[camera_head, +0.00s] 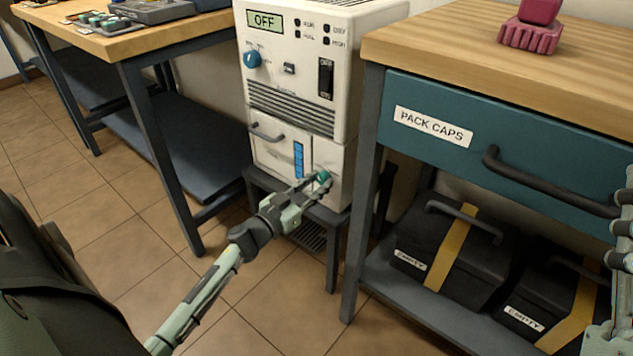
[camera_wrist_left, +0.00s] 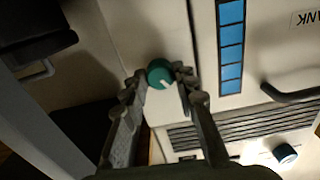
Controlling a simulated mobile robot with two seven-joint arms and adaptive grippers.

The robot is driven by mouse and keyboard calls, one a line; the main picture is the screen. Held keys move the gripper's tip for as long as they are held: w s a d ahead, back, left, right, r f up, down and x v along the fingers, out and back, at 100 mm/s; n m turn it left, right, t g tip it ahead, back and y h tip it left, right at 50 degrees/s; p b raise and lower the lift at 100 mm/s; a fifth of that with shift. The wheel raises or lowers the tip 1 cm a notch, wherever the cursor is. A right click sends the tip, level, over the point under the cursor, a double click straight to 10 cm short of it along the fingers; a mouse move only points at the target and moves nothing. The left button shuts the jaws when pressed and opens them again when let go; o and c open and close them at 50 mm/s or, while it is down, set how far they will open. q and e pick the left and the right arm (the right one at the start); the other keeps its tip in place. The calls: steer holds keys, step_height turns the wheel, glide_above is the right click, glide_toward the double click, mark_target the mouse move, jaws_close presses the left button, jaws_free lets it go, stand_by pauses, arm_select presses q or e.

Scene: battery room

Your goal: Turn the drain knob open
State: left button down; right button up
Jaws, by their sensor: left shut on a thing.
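The drain knob (camera_head: 323,176) is a small green knob low on the front of a white dehumidifier-like machine (camera_head: 290,121). In the left wrist view the knob (camera_wrist_left: 160,73) is teal with a pale pointer mark. My left gripper (camera_head: 308,184) reaches it from the lower left, and its fingers (camera_wrist_left: 159,78) are shut on the knob from both sides. My right gripper (camera_head: 620,250) shows only in part at the right edge; its fingertips are not clear.
The machine's display reads OFF and it stands on a dark stand (camera_head: 333,222). A workbench with a teal drawer (camera_head: 540,160) marked PACK CAPS is close on the right, with black cases (camera_head: 450,245) below. Another bench (camera_head: 150,42) stands left. Tiled floor is free between.

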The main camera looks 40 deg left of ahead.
arm_select(q)
steer(key=m, duration=0.3)
steer(key=shift+m+p, duration=0.35)
steer(key=shift+m, duration=0.05)
steer(key=m, duration=0.2)
steer(key=shift+m, duration=1.3)
steer(key=m, duration=0.3)
steer(key=shift+m+b, duration=0.35)
steer(key=shift+m, duration=1.45)
arm_select(e)
steer(key=shift+f, duration=0.1)
steer(key=shift+r, duration=0.2)
arm_select(q)
steer(key=c, duration=1.2)
jaws_free()
arm_select(e)
steer(key=shift+s+r, duration=0.1)
steer(key=shift+r, duration=0.05)
